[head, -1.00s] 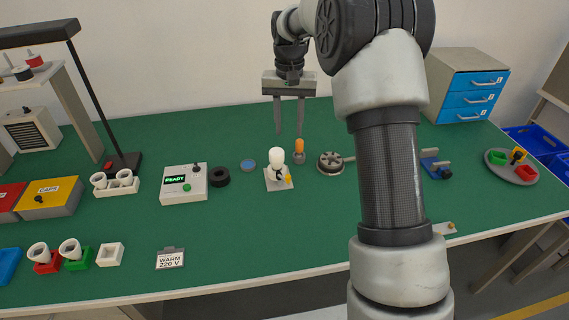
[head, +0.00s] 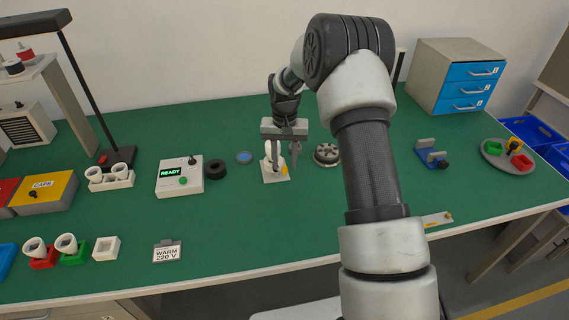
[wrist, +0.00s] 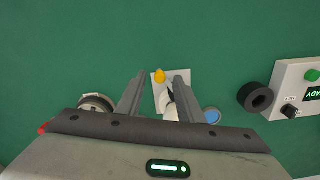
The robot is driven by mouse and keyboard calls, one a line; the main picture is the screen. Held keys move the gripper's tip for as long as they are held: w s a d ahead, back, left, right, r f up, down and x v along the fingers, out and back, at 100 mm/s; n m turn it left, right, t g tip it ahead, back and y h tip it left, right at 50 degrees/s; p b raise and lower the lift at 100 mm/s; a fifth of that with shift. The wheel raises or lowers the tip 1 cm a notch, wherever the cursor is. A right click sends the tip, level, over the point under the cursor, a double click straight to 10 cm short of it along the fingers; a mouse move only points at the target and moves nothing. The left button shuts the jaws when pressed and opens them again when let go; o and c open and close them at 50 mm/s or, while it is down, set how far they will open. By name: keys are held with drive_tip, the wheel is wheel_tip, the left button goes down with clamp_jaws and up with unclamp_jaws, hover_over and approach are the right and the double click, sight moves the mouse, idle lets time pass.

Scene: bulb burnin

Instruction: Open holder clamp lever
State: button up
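Nothing is gripped.
A grey round part (head: 326,154) is close to the right of the holder. A blue disc (head: 244,157), a black ring (head: 215,169) and the READY box (head: 180,177) are to the left. The table in front of the holder is clear.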

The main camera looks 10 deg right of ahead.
drive_tip(key=shift+f, duration=0.6)
clamp_jaws()
